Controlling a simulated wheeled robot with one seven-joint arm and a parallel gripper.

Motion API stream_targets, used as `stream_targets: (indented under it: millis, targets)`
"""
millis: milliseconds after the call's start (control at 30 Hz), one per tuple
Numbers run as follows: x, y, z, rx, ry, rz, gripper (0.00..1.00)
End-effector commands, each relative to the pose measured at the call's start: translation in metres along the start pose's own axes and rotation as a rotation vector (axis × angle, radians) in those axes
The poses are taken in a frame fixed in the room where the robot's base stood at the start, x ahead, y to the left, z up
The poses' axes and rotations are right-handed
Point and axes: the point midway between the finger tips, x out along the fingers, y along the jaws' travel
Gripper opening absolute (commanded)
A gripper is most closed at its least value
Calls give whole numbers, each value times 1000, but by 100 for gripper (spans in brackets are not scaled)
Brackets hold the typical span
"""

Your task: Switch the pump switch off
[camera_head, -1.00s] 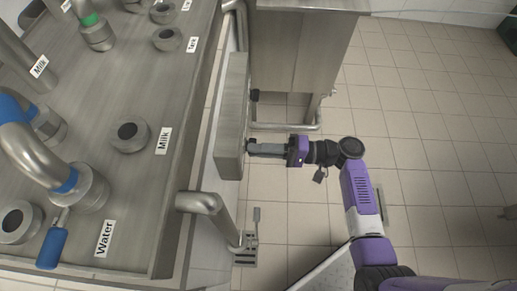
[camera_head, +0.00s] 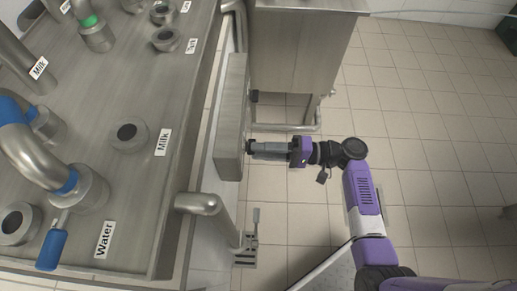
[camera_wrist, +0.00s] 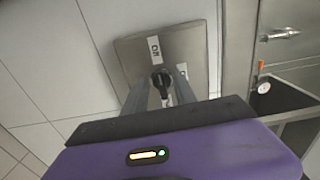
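The pump switch is a black rotary knob (camera_wrist: 161,80) on a grey metal box. In the wrist view a white label sits just above it, and another is partly hidden below right. My gripper (camera_head: 252,148) reaches the box's face from the right. In the wrist view my gripper (camera_wrist: 166,82) has its two fingers apart, one on each side of the knob. A gap seems to show at the right finger; contact is unclear.
A second black knob (camera_head: 254,96) sticks out farther along the box. A bent metal pipe (camera_head: 209,207) stands nearer the camera. A steel cabinet (camera_head: 302,50) stands behind the arm. The tiled floor (camera_head: 440,150) at right is clear.

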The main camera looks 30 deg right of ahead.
Motion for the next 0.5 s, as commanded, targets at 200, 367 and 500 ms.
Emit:
stream_targets:
  millis: [200, 367, 500]
  targets:
    - [-36, -1, -1, 1, 4, 1, 33]
    - [-58, 0, -1, 1, 3, 1, 33]
    - [-67, 0, 0, 1, 2, 0, 33]
